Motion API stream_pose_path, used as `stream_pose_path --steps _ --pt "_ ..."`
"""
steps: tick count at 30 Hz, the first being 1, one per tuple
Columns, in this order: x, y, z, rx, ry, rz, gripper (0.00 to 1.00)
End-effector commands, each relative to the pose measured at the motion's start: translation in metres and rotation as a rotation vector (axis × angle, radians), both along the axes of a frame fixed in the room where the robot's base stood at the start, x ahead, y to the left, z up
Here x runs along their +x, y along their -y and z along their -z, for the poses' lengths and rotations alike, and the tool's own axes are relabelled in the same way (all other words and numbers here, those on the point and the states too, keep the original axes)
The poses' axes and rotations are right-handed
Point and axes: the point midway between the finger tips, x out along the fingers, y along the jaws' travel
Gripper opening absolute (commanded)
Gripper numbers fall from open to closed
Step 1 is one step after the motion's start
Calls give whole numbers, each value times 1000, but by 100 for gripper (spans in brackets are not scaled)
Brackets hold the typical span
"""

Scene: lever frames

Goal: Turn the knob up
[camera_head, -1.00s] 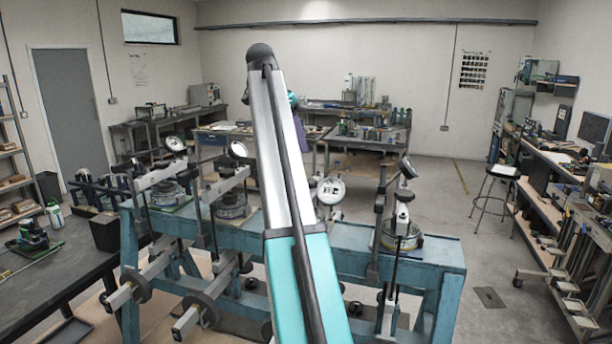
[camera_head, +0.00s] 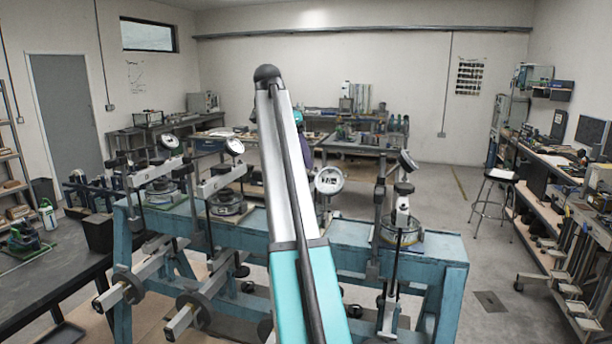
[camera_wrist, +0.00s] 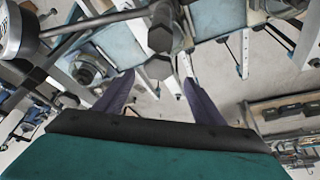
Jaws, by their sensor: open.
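A blue bench (camera_head: 350,235) carries several lever frames with round dials, dark weights and black knobs. A black knob (camera_head: 403,188) tops the right frame in the head view. In the wrist view, dark faceted knob-like parts (camera_wrist: 158,67) sit at top centre, just beyond the fingertips; I cannot tell which knob the task means. My gripper (camera_wrist: 158,82) is open, its two purple-grey fingers apart with nothing between them. No contact with the knob-like parts is clear. In the head view my own arm link hides most of the gripper.
A white dial (camera_head: 329,181) stands close to the right of my arm. Long lever bars with round weights (camera_head: 128,286) stick out at the bench's front left. A dark table (camera_head: 50,285) is at the left, and a stool (camera_head: 492,190) at the right. Open floor lies right of the bench.

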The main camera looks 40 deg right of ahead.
Motion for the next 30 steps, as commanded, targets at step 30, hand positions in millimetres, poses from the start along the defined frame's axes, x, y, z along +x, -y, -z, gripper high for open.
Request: stream_pose_path --steps 30 --pt "-1 19 50 0 0 -2 44"
